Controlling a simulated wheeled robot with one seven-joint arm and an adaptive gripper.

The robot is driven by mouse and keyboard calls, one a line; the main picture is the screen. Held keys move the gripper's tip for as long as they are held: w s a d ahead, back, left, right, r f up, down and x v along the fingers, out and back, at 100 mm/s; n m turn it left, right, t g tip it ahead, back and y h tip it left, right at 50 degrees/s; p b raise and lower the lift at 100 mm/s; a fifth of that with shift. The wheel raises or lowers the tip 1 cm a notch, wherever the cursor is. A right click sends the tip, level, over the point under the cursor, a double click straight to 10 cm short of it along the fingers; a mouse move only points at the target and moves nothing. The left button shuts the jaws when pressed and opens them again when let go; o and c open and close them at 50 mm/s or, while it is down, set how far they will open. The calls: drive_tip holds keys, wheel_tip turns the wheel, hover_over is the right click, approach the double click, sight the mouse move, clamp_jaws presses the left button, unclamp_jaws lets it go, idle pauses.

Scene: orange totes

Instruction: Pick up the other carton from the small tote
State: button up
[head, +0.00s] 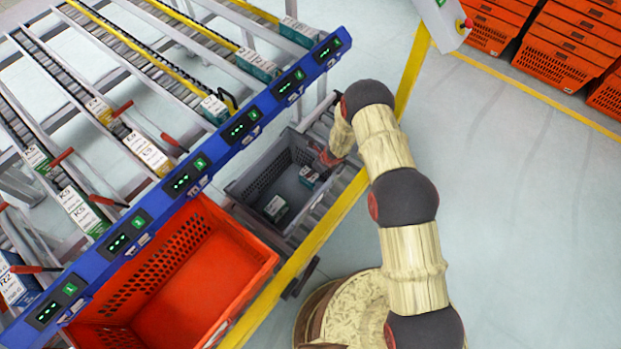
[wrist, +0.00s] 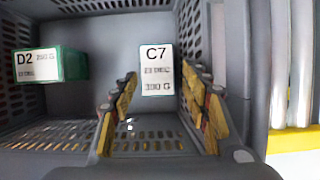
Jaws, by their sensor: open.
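The small grey tote (head: 240,190) sits on the roller track in the head view; its mesh wall also shows in the wrist view (wrist: 60,135). Two cartons lie inside, apart from each other. One, marked C7 with a white face (wrist: 156,72), is in the middle of the wrist view; in the head view it appears to be the carton (head: 308,177) by my gripper. The other, green and marked D2 (wrist: 70,64), lies to its left; it appears in the head view (head: 276,208). My gripper (wrist: 159,76) is open, its fingers on either side of the C7 carton in the picture; contact cannot be told.
A large orange tote (head: 170,245) stands left of the grey one, with no contents visible. A blue beam with displays (head: 185,180) runs along the rack beside both totes. Rack lanes behind it hold several cartons. A yellow rail (head: 325,225) borders the track. Open floor lies right.

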sight(309, 179)
drive_tip(key=x, duration=0.2)
drive_tip(key=b+x, duration=0.1)
drive_tip(key=x, duration=0.1)
drive_tip(key=b+x, duration=0.1)
drive_tip(key=x, duration=0.1)
drive_tip(key=shift+s+a+f, duration=0.1)
drive_tip(key=shift+s+f, duration=0.15)
drive_tip(key=shift+f, duration=0.2)
drive_tip(key=shift+c, duration=0.6)
drive_tip(key=c, duration=0.9)
